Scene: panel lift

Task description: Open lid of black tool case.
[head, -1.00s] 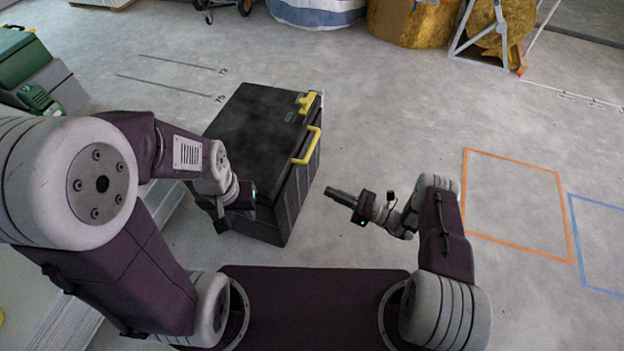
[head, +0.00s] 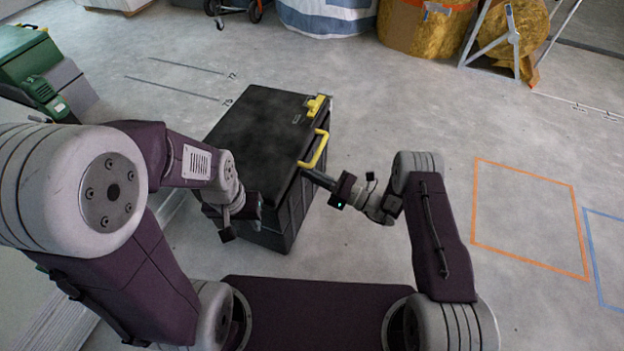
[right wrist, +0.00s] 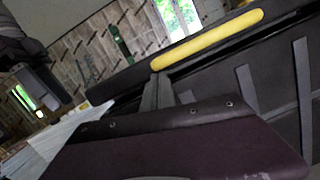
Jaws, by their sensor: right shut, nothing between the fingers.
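The black tool case (head: 256,135) stands on the floor with its lid closed. A yellow handle (head: 315,150) and a yellow latch (head: 317,105) are along its right edge. My right gripper (head: 306,173) is shut and empty, its tip at the case's right side by the near end of the handle. In the right wrist view its fingers (right wrist: 158,92) are just below the yellow handle (right wrist: 207,40), against the dark case side; I cannot tell if they touch. My left gripper (head: 228,234) is by the case's near left corner; its fingers are too small to read.
Green and grey boxes (head: 35,70) stand at the far left. Wrapped bundles and a metal frame (head: 500,40) are at the back. Orange (head: 530,217) and blue outlines mark open floor to the right of the case.

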